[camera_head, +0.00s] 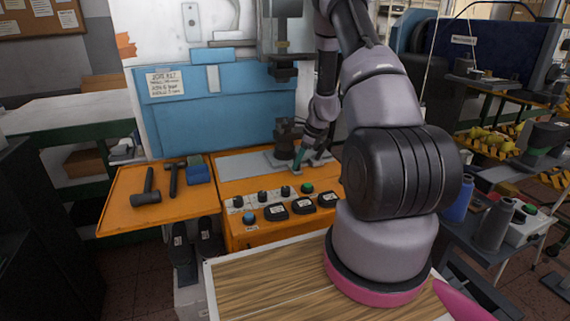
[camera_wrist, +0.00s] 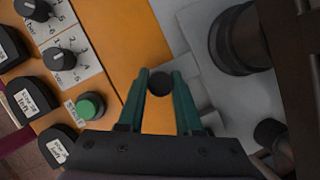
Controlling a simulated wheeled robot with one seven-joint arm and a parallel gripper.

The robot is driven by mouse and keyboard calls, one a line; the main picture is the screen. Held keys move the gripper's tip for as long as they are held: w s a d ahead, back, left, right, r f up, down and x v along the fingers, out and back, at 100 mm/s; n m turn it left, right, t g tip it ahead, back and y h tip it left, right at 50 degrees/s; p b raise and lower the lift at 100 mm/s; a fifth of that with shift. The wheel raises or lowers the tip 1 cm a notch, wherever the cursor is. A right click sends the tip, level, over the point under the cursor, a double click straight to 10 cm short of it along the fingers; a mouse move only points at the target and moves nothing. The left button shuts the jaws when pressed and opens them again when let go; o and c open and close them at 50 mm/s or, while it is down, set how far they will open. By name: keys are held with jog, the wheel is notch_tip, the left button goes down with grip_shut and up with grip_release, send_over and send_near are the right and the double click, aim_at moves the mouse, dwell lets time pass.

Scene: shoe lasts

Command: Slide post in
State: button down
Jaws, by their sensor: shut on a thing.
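My gripper (camera_wrist: 160,82) has two green fingers, shut on a small dark post (camera_wrist: 159,85) seen end-on as a round dark top between the fingertips. In the head view my gripper (camera_head: 299,158) is low over the grey metal plate of the orange machine bench, just right of a dark upright fixture (camera_head: 286,138). The post's lower end is hidden, and I cannot tell whether it sits in a hole.
The orange bench (camera_head: 235,238) carries knobs, a green button (camera_wrist: 91,105) and black labelled switches (camera_head: 276,210) in front. Two hammers (camera_head: 147,190) and a blue block (camera_head: 198,170) lie on the left. A blue machine panel (camera_head: 215,115) stands behind. A small dark round part (camera_wrist: 269,132) is right of the fingers.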

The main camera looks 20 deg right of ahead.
jog(key=shift+d, duration=0.35)
jog(key=c, duration=0.6)
grip_release()
jog(key=shift+d, duration=0.1)
jog(key=shift+r, duration=0.2)
jog(key=v, duration=1)
jog(key=shift+s+d+r, duration=0.1)
jog(key=shift+r, duration=0.05)
